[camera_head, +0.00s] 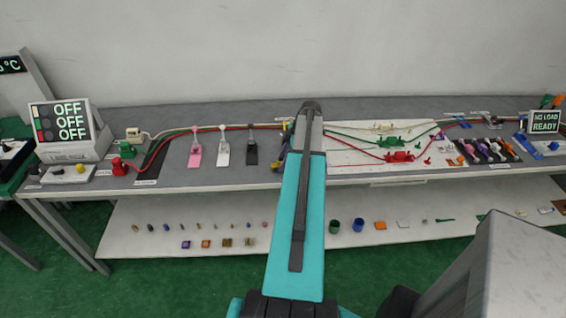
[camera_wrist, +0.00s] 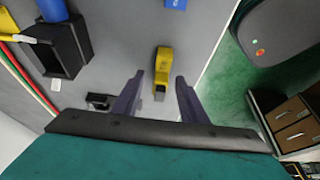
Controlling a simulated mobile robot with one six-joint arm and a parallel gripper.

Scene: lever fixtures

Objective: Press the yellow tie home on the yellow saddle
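In the wrist view, a small yellow block-like piece (camera_wrist: 163,62) with a grey end lies on the grey bench top. I cannot tell whether it is the yellow tie or the yellow saddle. My gripper (camera_wrist: 160,77) is open, with its two dark fingers apart and the yellow piece showing between and beyond their tips. Nothing is visibly held. Another yellow part (camera_wrist: 22,40) shows at the left, by a black open box. In the head view, my arm hides the gripper and most of the bench around it.
The black open box (camera_wrist: 66,50), a blue cylinder (camera_wrist: 53,9) and red and green cables (camera_wrist: 36,92) are at the left in the wrist view. A small dark bracket (camera_wrist: 99,101) sits near the left finger. A blue piece (camera_wrist: 175,4) is at the top. The bench edge is to the right.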

